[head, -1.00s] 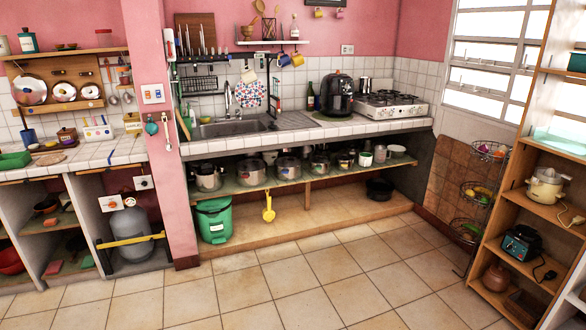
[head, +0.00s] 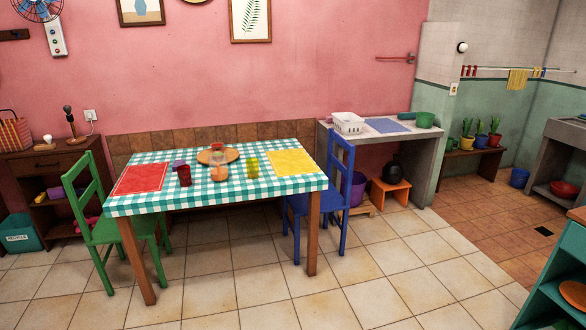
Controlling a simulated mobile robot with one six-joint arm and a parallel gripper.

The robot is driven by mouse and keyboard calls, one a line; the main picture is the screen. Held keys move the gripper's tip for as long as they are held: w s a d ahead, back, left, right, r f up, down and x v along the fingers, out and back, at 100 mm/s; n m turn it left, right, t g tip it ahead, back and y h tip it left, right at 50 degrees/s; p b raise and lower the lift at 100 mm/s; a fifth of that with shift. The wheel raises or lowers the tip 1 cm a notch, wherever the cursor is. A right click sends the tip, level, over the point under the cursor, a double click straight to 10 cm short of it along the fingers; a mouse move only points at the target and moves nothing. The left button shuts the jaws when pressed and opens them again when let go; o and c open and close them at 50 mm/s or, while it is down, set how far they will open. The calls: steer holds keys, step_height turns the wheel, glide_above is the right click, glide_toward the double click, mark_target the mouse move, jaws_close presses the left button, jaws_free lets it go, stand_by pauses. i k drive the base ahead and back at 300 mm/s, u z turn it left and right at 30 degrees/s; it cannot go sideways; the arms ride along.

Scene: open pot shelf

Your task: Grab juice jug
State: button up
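A clear vessel with orange contents at its bottom and a reddish top, which looks like the juice jug (head: 219,173), stands near the middle of the dining table (head: 135,207) in the head view. The table has a green and white checked cloth. The jug's handle is too small to make out. My gripper is not in view.
A green chair (head: 92,225) stands at the table's left end, a blue chair (head: 341,190) at its right. Tiled floor (head: 230,295) in front is clear. A teal shelf unit (head: 550,295) juts in at lower right.

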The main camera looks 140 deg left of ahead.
mark_target(218, 161)
steer(key=z, duration=0.15)
steer(key=k, duration=0.2)
steer(key=u, duration=2.25)
steer(key=k, duration=0.2)
steer(key=u, duration=2.15)
steer(key=k, duration=0.4)
steer(key=u, duration=0.75)
